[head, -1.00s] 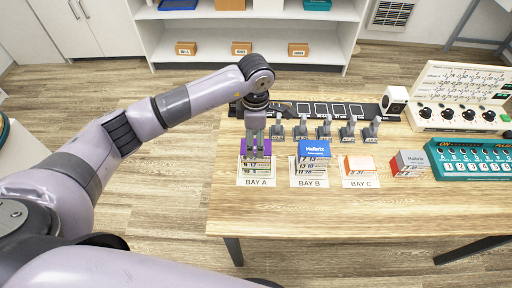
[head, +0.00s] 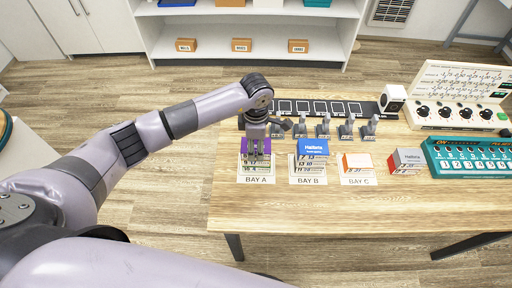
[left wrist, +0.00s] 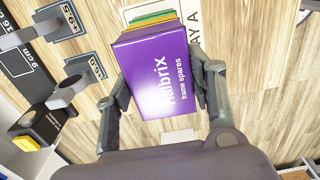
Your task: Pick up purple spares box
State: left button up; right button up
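The purple spares box (head: 245,147) sits at BAY A on the table, its lettered top facing up. In the left wrist view the purple box (left wrist: 160,75) fills the space between my fingers, with a yellow and green edge at its far end. My left gripper (head: 257,152) is low over the box, pointing down. In the left wrist view the left gripper (left wrist: 163,85) has one finger along each long side of the box. Its fingers look open, very close to the sides; any contact is hard to make out. My right gripper is out of view.
A blue box (head: 314,147) at BAY B and an orange-white box (head: 357,162) at BAY C stand to the right. A red-grey box (head: 407,160) lies beyond. Several grey upright pieces (head: 323,127) stand close behind the bays. The table's front (head: 360,215) is clear.

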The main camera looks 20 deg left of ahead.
pick_arm(q)
jog(key=c, duration=0.6)
